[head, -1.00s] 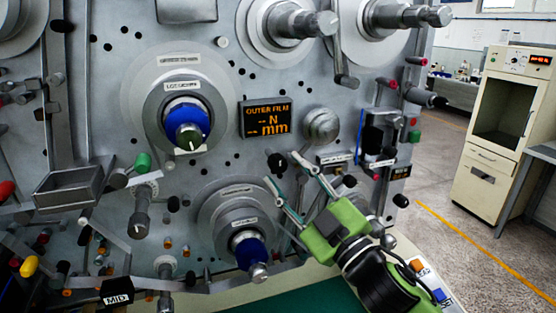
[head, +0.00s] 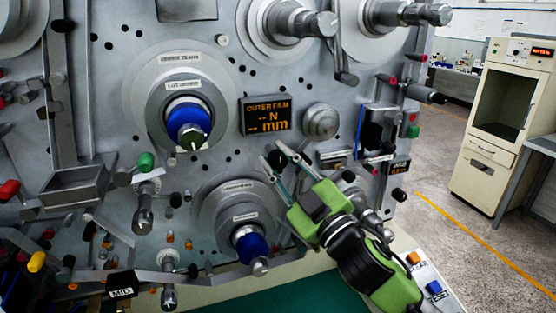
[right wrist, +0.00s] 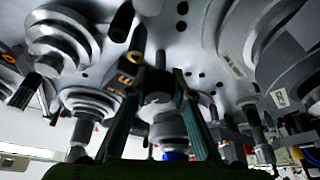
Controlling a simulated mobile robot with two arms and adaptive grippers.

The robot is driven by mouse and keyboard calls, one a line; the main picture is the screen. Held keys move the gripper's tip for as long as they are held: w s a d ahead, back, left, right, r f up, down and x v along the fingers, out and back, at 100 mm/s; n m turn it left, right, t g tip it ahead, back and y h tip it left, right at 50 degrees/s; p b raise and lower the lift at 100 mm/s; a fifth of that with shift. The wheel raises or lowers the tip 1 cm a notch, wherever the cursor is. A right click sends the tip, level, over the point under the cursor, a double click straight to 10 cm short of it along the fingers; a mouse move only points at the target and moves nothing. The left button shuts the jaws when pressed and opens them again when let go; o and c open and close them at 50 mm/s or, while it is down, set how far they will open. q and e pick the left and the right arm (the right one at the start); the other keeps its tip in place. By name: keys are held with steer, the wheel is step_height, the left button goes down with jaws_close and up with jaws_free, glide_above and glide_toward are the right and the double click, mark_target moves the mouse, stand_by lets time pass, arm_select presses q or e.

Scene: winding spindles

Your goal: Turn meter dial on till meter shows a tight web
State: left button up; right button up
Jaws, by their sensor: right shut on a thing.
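The meter (head: 265,115) is a dark display on the grey machine panel, with orange text reading OUTER FILM and dashes before N and mm. My right gripper (head: 279,155) has its fingertips just below the meter at the panel. My left gripper is not in view.
A grey domed knob (head: 320,122) sits right of the meter. A blue-hubbed spindle (head: 188,125) is to its left and another (head: 250,248) below the fingers. A MID label (head: 121,291) is low left. A cream cabinet (head: 495,130) stands at right beyond open floor.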

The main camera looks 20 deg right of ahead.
mark_target(280, 167)
steer(key=m+b, duration=0.1)
steer(key=m, duration=0.1)
steer(key=m+t+h+b, duration=0.1)
steer(key=m, duration=0.1)
steer(key=shift+f+h, duration=0.15)
steer(key=shift+h, duration=0.15)
steer(key=m+h+b, duration=0.1)
steer(key=m, duration=0.2)
steer(key=shift+m+t, duration=0.3)
steer(key=shift+m+h+b, duration=0.55)
steer(key=shift+m+h, duration=0.65)
steer(key=shift+m, duration=0.5)
steer(key=o, duration=1.1)
steer(key=shift+o, duration=0.2)
steer(key=shift+v, duration=3.7)
